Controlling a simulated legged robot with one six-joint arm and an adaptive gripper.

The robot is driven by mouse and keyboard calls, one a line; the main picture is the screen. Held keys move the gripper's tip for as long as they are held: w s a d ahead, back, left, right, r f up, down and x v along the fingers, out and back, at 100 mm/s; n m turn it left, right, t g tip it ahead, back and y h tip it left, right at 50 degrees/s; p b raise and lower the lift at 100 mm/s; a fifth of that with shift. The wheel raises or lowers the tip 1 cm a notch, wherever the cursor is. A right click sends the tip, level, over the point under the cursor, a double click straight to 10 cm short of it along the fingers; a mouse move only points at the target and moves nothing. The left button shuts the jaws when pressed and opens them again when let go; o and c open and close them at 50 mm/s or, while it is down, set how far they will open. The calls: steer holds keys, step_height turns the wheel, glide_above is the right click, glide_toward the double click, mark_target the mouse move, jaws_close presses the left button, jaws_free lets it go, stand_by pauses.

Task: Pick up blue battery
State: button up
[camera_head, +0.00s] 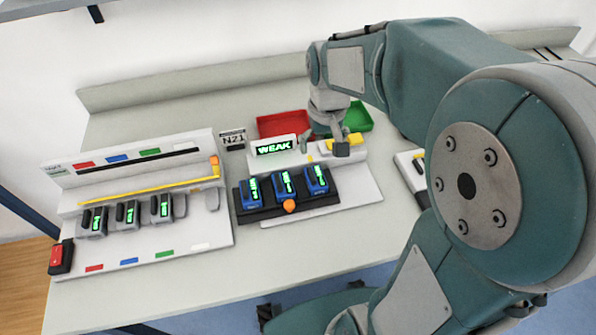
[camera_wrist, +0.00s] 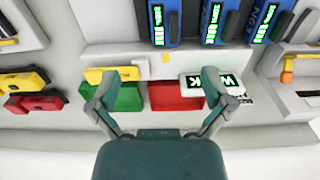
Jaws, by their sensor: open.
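Three blue batteries with green-lit displays stand side by side in a black holder (camera_head: 247,218) on a white station. They are the left blue battery (camera_head: 250,190), the middle blue battery (camera_head: 284,187) and the right blue battery (camera_head: 316,182). In the wrist view the blue batteries (camera_wrist: 213,22) line the top edge, partly cut off. My gripper (camera_wrist: 158,88) is open, its two fingers wide apart with nothing between them. In the head view my gripper (camera_head: 328,143) is behind the right battery, over the back of the station, apart from all three batteries.
A sign reading WEAK (camera_head: 273,147) stands behind the holder. Behind are a red tray (camera_head: 275,125) and a green tray (camera_head: 359,116); a yellow block (camera_head: 354,140) is near my gripper. At left, a white station (camera_head: 205,235) holds grey batteries (camera_head: 127,214). The front table strip is clear.

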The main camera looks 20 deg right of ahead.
mark_target(315, 176)
steer(key=f, duration=0.7)
steer(key=a+f, duration=0.1)
steer(key=f, duration=0.3)
steer(key=shift+w+f, duration=0.1)
steer(key=shift+w, duration=0.15)
steer(key=c, duration=1.3)
